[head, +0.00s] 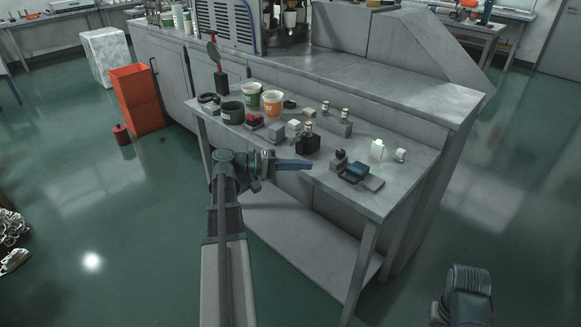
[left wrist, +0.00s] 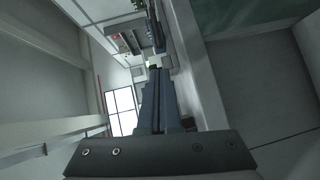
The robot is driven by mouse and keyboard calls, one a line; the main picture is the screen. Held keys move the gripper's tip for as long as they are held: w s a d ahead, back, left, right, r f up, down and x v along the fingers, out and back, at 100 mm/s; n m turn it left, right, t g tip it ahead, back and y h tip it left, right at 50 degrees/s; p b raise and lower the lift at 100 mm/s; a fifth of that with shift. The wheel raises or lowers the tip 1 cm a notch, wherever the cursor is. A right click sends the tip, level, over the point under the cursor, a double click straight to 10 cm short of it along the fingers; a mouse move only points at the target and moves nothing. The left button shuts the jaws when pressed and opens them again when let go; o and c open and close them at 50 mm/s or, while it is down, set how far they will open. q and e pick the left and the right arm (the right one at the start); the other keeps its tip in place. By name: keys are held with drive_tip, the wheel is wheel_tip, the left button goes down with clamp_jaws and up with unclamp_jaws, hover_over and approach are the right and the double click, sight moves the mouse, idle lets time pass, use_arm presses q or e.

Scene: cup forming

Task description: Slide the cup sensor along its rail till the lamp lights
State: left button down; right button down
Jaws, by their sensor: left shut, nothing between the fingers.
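My left gripper (head: 309,164) reaches over the front edge of the small metal table, its fingers together and empty, pointing right. In the left wrist view the closed fingers (left wrist: 157,78) run up the middle with nothing between them. A black block with a small light-topped post (head: 308,143) stands just behind the fingertips. A small dark device on a grey base (head: 339,160) stands to their right. I cannot tell for sure which piece is the cup sensor, its rail or the lamp.
A large grey machine bench (head: 400,85) stands behind.

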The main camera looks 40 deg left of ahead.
sight(329, 183)
use_arm(q)
drive_tip(key=x, duration=0.3)
drive_tip(key=shift+w+d+f, duration=0.15)
drive_tip(key=shift+w+d, duration=0.05)
drive_tip(key=shift+d, duration=0.05)
drive_tip(key=shift+d+f+b, duration=0.15)
drive_tip(key=shift+d+b, duration=0.2)
drive_tip(key=shift+d, duration=0.85)
drive_tip(key=shift+d+f, duration=0.1)
drive_tip(key=shift+d, duration=0.65)
drive_tip(key=shift+d+f, duration=0.1)
drive_tip(key=shift+d, duration=0.75)
drive_tip(key=shift+a, duration=0.1)
drive_tip(key=shift+w, duration=0.1)
